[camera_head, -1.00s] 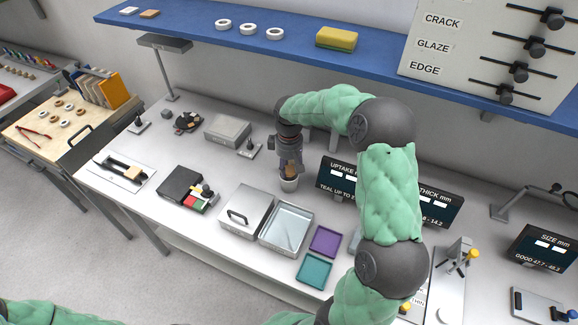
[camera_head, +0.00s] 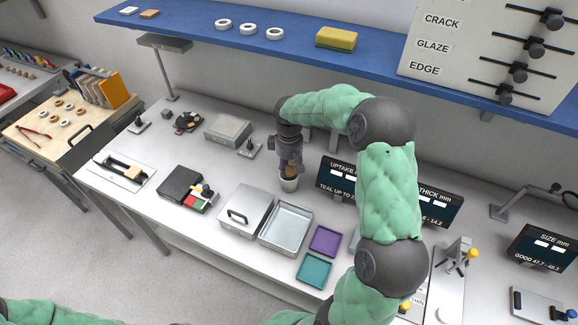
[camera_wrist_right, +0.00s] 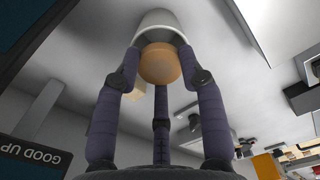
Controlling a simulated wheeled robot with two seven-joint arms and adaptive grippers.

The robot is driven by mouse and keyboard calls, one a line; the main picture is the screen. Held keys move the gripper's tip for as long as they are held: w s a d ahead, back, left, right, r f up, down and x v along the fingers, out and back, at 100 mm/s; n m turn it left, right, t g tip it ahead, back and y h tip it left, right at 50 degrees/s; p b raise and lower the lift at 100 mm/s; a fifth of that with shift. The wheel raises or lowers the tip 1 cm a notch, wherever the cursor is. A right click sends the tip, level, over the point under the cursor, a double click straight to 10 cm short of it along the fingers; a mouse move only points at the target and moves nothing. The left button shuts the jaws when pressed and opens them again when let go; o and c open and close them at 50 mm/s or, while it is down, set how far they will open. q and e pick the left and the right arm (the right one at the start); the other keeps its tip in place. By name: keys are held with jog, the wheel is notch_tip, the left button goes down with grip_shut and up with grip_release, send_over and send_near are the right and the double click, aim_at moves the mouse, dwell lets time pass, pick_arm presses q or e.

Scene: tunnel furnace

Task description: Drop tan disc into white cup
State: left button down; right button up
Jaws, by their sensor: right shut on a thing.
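My right gripper (camera_head: 289,172) points down over the white cup (camera_head: 289,185) on the bench. In the right wrist view its purple-grey fingers (camera_wrist_right: 160,80) are shut on the tan disc (camera_wrist_right: 160,64). The disc sits at the mouth of the white cup (camera_wrist_right: 166,24), which lies just past the fingertips. I cannot tell how deep the disc is inside the rim. In the head view the fingers mostly hide the disc. My left gripper is out of view; only green arm padding shows at the bottom left.
A dark display sign (camera_head: 335,178) stands close to the right of the cup. A metal tray (camera_head: 287,228), a lidded box (camera_head: 245,212), a purple tray (camera_head: 325,240) and a teal tray (camera_head: 313,271) lie in front. A grey box (camera_head: 228,130) stands left. The blue shelf (camera_head: 290,44) hangs behind.

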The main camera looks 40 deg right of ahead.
jog(key=shift+f+b, duration=0.3)
jog(key=shift+f, duration=0.4)
jog(key=o, duration=1.6)
jog(key=shift+r, duration=0.1)
notch_tip(320, 180, up, 11)
jog(key=p, duration=0.8)
jog(key=shift+r, duration=0.2)
dwell(0.5)
